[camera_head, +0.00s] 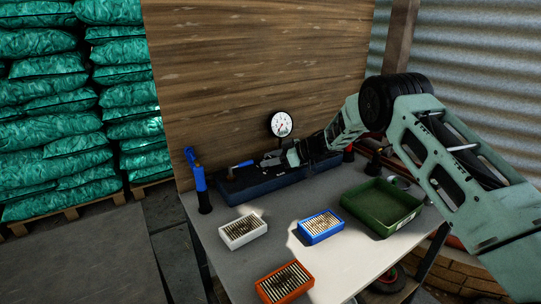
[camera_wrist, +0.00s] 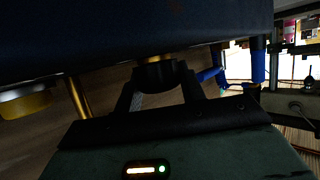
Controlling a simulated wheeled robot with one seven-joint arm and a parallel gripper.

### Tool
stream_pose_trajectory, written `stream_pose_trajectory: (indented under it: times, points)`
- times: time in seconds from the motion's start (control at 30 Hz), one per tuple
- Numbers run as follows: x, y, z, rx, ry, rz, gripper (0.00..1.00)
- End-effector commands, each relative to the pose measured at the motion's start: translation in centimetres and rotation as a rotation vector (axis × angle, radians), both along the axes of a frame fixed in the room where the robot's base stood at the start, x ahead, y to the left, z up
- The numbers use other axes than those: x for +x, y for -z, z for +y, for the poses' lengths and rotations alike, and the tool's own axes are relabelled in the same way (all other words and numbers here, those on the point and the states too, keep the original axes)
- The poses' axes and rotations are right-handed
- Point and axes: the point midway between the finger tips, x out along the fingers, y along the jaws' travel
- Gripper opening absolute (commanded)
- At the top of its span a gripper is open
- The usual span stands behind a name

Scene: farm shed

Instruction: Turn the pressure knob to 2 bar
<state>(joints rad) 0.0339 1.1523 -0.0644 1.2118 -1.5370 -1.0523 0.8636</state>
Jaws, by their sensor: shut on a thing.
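The pressure gauge (camera_head: 281,124), with a white round dial and a dark rim, stands above the dark blue unit (camera_head: 262,187) at the back of the table. Its needle and numbers are too small to read. My gripper (camera_head: 270,160) reaches in from the right, just below and left of the gauge. In the wrist view, my gripper's two fingers (camera_wrist: 163,90) are shut on the black knob (camera_wrist: 158,74), which sits on a brass stem against the dark blue unit. The knob is hidden by my gripper in the head view.
A blue-handled lever (camera_head: 242,164) is just left of my gripper, and a tall blue tool (camera_head: 200,180) stands further left. White (camera_head: 243,241), blue (camera_head: 321,238) and orange (camera_head: 285,295) boxes and a green tray (camera_head: 373,229) are in front. A wooden board (camera_head: 250,70) rises behind.

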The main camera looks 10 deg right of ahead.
Motion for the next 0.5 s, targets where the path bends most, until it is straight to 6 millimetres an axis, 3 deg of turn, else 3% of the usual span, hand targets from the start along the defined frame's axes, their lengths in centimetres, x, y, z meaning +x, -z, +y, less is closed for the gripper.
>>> stream_pose_trajectory:
  times: [0.23, 0.27, 0.3, 0.33, 0.5]
  points:
    - [0.05, -0.09, -0.02, 0.0, 0.001, -0.002, 0.17]
    - [0.05, -0.1, -0.01, 0.0, 0.001, -0.002, 0.45]
    - [0.05, -0.09, -0.02, 0.0, 0.001, -0.002, 0.56]
    - [0.05, -0.09, -0.02, 0.0, 0.001, -0.002, 0.61]
    - [0.03, -0.04, -0.02, 0.001, 0.001, -0.001, 0.61]
